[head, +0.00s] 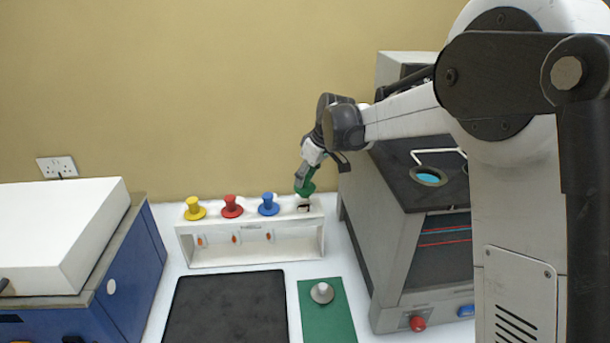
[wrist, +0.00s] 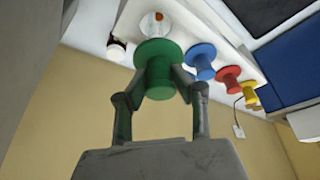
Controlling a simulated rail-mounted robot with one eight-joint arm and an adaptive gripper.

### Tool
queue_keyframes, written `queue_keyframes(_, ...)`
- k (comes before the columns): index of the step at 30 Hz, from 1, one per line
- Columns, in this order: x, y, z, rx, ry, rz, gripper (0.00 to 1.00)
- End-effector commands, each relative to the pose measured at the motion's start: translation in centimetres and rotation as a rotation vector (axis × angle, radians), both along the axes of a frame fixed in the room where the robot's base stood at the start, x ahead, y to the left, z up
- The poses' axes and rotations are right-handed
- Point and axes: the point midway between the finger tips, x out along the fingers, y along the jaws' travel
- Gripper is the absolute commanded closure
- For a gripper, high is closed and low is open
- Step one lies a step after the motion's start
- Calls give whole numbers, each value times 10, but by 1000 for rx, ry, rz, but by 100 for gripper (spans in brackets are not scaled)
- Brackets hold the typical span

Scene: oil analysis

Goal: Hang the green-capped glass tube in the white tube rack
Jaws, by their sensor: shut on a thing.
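The green cap (head: 305,187) of the glass tube is in my gripper (head: 308,176), above the right end of the white tube rack (head: 250,222). In the wrist view my two fingers are shut on the green cap (wrist: 158,75) from both sides. The clear tube (wrist: 152,24) with a bit of orange in it shows beyond the cap's flange. A dark opening (head: 304,207) shows at the rack's right end, just below the cap. I cannot tell whether the tube's lower end is in it.
Yellow (head: 194,208), red (head: 231,206) and blue (head: 268,204) capped tubes hang in the rack to the left. A grey machine (head: 385,210) stands close on the right. A black mat (head: 225,308) and a green mat (head: 327,318) with a metal knob (head: 322,293) lie in front.

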Motion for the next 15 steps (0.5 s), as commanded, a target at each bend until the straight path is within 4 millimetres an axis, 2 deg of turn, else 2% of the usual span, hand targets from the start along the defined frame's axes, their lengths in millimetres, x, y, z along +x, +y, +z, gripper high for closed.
queue_keyframes(15, 0, 0, -42, 0, 0, 0, 100)
